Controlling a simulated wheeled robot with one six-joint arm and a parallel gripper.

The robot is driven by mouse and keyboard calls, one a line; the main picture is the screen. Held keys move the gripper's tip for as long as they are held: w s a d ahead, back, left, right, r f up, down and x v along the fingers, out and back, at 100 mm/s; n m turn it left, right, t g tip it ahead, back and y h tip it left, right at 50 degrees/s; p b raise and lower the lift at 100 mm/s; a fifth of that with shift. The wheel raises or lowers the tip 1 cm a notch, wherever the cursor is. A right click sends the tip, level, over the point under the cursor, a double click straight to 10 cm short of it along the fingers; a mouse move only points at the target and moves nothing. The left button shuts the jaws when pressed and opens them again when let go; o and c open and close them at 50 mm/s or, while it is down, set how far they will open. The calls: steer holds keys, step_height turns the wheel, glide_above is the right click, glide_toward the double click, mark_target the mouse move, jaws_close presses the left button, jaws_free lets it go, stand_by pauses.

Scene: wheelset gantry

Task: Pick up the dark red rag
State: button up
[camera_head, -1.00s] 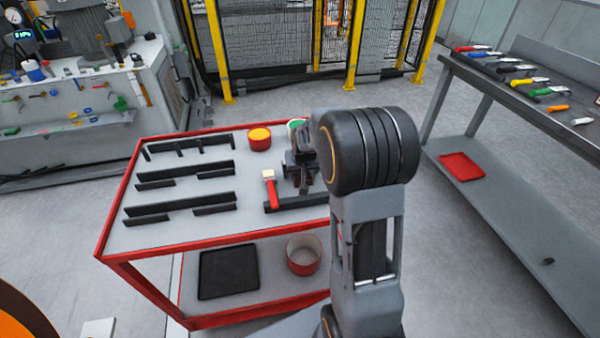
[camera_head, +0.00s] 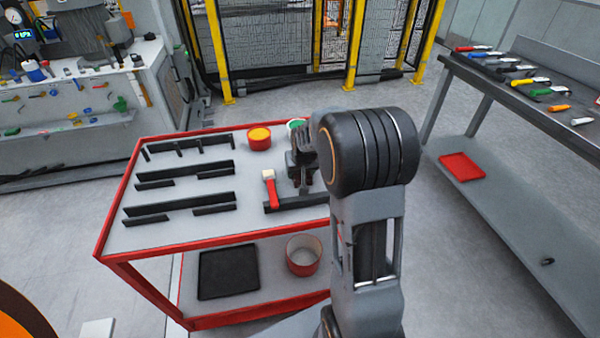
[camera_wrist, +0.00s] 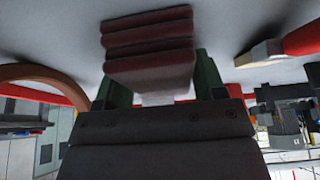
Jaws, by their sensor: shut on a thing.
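The dark red rag (camera_wrist: 150,50) shows in the wrist view as a folded, layered block between the two fingers of my gripper (camera_wrist: 152,88). The gripper is shut on it. The grey surface of the red-framed cart lies close beyond the rag; I cannot tell whether they touch. In the head view my gripper (camera_head: 303,172) is over the right part of the cart top (camera_head: 170,228), partly hidden behind my arm. The rag is hard to make out there.
A brush with a red handle (camera_head: 271,190) lies left of my gripper, by a black rail. A yellow-topped red tin (camera_head: 259,138) and a green-topped container (camera_head: 296,124) stand behind. Black slotted racks (camera_head: 185,175) fill the cart's left. A workbench with tools (camera_head: 520,85) stands at right.

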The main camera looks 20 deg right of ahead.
steer(key=shift+c, duration=0.5)
steer(key=shift+r, duration=0.45)
step_height(320, 180, up, 9)
steer(key=shift+r+p, duration=0.2)
steer(key=shift+p, duration=0.15)
